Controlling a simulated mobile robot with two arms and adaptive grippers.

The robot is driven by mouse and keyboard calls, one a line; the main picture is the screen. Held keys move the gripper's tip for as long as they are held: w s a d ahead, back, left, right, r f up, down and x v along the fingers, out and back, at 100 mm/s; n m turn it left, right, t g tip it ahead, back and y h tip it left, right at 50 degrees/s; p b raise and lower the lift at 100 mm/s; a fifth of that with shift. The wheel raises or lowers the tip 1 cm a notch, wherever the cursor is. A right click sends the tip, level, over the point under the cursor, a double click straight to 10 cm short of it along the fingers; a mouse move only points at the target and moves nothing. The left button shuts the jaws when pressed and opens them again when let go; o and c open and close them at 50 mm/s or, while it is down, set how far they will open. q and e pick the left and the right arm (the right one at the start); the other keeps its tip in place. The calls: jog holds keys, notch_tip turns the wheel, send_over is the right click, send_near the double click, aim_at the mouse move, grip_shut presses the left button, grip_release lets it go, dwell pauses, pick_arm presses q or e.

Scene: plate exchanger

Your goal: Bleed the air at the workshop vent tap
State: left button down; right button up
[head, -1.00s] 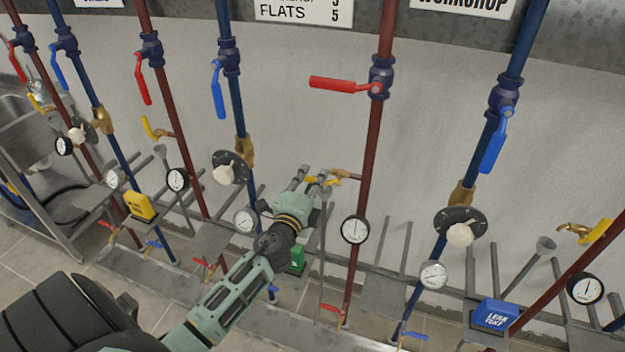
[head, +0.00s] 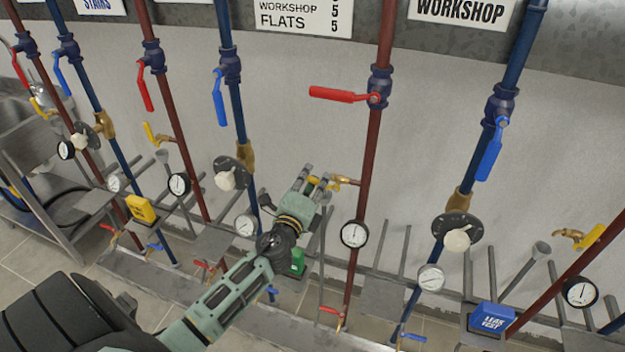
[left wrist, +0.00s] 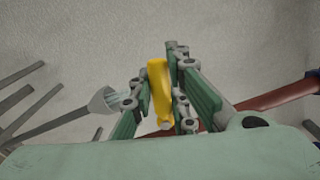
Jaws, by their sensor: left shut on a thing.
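The workshop vent tap (head: 345,181) is a small brass tap on the red pipe below the WORKSHOP sign. Its yellow lever (left wrist: 158,92) stands between my left gripper's fingers in the left wrist view. My left gripper (head: 314,178) is shut on that yellow lever, just left of the red pipe (head: 367,187). In the left wrist view my left gripper (left wrist: 160,92) has one finger on each side of the lever. A grey funnel (left wrist: 103,100) stands left of the fingers. My right gripper is out of view.
A red lever valve (head: 340,95) is on the same pipe, higher up. A round gauge (head: 354,234) sits lower on it. A blue pipe with a white-knobbed dial valve (head: 457,239) stands to the right.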

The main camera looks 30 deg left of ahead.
pick_arm(q)
jog(key=m+p, duration=0.1)
jog(key=r+m+p, duration=0.1)
jog(key=m, duration=0.1)
jog(key=d+r+m, duration=0.1)
jog(key=shift+w+d+r+m+p, duration=0.1)
jog(key=shift+w+r+m+p, duration=0.05)
jog(key=shift+r+m+p, duration=0.2)
jog(key=m+p, duration=0.1)
jog(key=d+r+m+p, duration=0.1)
jog(key=m, duration=0.1)
jog(key=d+m+p, duration=0.1)
jog(key=shift+w+r+m, duration=0.15)
jog(key=shift+w+m, duration=0.05)
jog(key=shift+m, duration=0.05)
jog(key=shift+w+d+r+m+p, duration=0.1)
jog(key=shift+d+m+p, duration=0.35)
jog(key=shift+m, duration=0.4)
jog(key=shift+w+d+f+m+p, duration=0.1)
jog(key=shift+d+m+p, duration=0.3)
jog(key=shift+m, duration=0.4)
jog(key=shift+w+d+r+m+p, duration=0.1)
jog(key=shift+d+m+p, duration=0.35)
jog(key=shift+m, duration=0.4)
jog(key=c, duration=1.7)
grip_release()
jog(key=shift+o, duration=0.2)
